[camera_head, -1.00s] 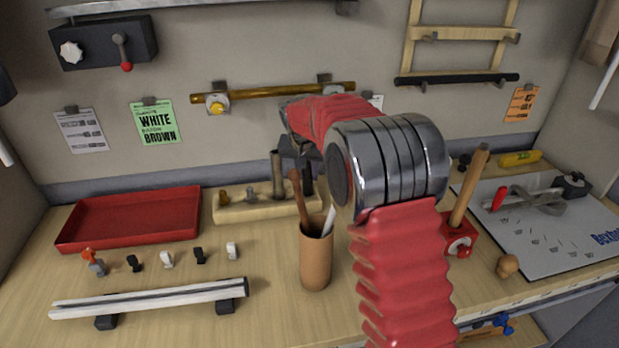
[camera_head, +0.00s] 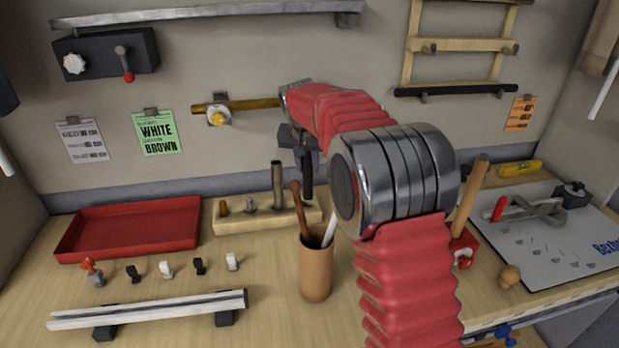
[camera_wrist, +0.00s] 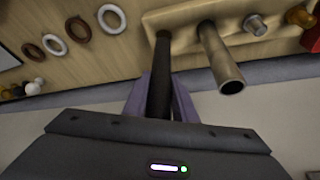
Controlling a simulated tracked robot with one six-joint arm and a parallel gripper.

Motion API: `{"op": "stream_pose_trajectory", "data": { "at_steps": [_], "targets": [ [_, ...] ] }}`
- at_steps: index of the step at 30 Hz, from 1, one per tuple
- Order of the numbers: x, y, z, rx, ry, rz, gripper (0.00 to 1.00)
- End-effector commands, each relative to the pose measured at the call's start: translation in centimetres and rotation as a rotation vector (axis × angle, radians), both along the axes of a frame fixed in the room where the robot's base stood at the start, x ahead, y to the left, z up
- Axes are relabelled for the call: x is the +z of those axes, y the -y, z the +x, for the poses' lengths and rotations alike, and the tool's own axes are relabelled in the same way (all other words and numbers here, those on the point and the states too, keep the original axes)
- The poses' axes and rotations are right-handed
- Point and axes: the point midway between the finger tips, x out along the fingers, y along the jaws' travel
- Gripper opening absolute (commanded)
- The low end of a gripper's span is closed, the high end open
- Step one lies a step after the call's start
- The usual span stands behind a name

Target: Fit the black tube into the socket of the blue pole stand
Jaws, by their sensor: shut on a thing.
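My gripper (camera_wrist: 158,98) has purple fingers closed around the black tube (camera_wrist: 160,75), seen in the wrist view. In the head view my gripper (camera_head: 303,150) is over the right end of the wooden rack (camera_head: 240,222), with the black tube (camera_head: 307,185) hanging upright below it. The tube's lower end is at the rack's top; I cannot tell whether it is clear of its hole. A blue thing (camera_head: 502,338) shows only partly at the bottom right, below the table edge; I cannot tell whether it is the blue pole stand.
A grey metal tube (camera_head: 277,183) stands in the rack close to the black one. A brown cup (camera_head: 316,270) with tools is in front. A red stand (camera_head: 465,242) holds a wooden pole (camera_head: 472,195). A red tray (camera_head: 130,228) is left.

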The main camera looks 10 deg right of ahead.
Motion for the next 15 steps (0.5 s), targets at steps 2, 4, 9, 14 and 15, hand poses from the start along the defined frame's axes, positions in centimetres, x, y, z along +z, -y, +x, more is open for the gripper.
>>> {"op": "stream_pose_trajectory", "data": {
  "at_steps": [2, 4, 9, 14, 15],
  "targets": [
    [1.5, 0.0, 0.0, 0.0, 0.004, 0.001, 0.0],
    [2.5, 0.0, 0.1, -0.001, 0.003, 0.0, 0.0],
    [3.7, 0.0, 0.0, 0.0, 0.001, 0.0, 0.0],
    [3.8, 0.0, 0.0, 0.0, 0.0, 0.0, 0.0],
    [3.8, 0.0, 0.0, 0.0, 0.0, 0.0, 0.0]
  ]
}}
